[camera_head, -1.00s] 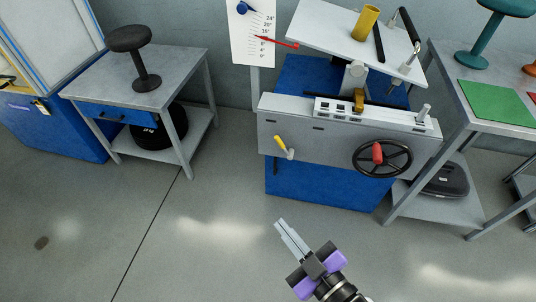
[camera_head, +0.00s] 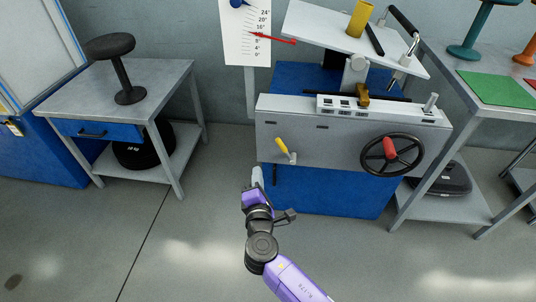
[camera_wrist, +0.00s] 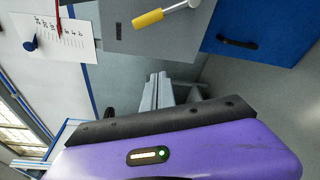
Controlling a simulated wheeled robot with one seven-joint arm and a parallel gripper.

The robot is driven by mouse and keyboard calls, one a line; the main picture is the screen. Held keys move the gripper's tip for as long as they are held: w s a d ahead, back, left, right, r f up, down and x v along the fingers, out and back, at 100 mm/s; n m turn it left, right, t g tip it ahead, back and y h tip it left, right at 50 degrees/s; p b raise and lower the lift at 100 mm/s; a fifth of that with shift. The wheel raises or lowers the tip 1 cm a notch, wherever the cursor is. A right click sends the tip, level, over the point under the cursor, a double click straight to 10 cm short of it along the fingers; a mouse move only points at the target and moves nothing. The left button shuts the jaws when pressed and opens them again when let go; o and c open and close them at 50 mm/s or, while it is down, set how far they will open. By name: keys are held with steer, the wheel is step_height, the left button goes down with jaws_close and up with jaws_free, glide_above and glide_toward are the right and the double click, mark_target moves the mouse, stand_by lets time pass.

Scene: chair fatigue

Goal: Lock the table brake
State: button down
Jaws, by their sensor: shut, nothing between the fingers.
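A lever with a yellow grip (camera_head: 282,146) sits on the left front face of the grey tilting-table machine (camera_head: 340,137). The grip points up and left from its metal pivot. In the wrist view the yellow grip (camera_wrist: 148,18) and its metal stem show at the top, beyond my fingers. My gripper (camera_head: 257,175) is shut and empty, below and left of the lever and apart from it. Its closed fingertips (camera_wrist: 158,78) also show in the wrist view. The tilted white tabletop (camera_head: 345,30) is above the machine.
A black handwheel with a red knob (camera_head: 390,150) is on the machine's right front. A scale board with a red pointer (camera_head: 246,30) stands behind left. A grey side table (camera_head: 75,85) with a black stool is left. Another table (camera_head: 460,85) with a green mat is right. The floor in front is clear.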

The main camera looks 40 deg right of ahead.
mark_target(285, 150)
steer(key=shift+s+d+n+g+h, duration=0.3)
steer(key=shift+s+d+n+h, duration=0.15)
steer(key=shift+s+d, duration=0.2)
steer(key=b+x, duration=0.1)
steer(key=x, duration=0.9)
steer(key=shift+d+b, duration=0.15)
steer(key=shift+b, duration=0.2)
steer(key=shift+s+d+r+p, duration=0.2)
steer(key=shift+s+r, duration=0.15)
steer(key=shift+s, duration=0.15)
steer(key=shift+s+d+r+p, duration=0.1)
steer(key=shift+s+r+p, duration=0.1)
steer(key=shift+s+r, duration=0.25)
steer(key=shift+s+d+r, duration=0.25)
steer(key=shift+s+d, duration=0.05)
steer(key=shift+s, duration=0.4)
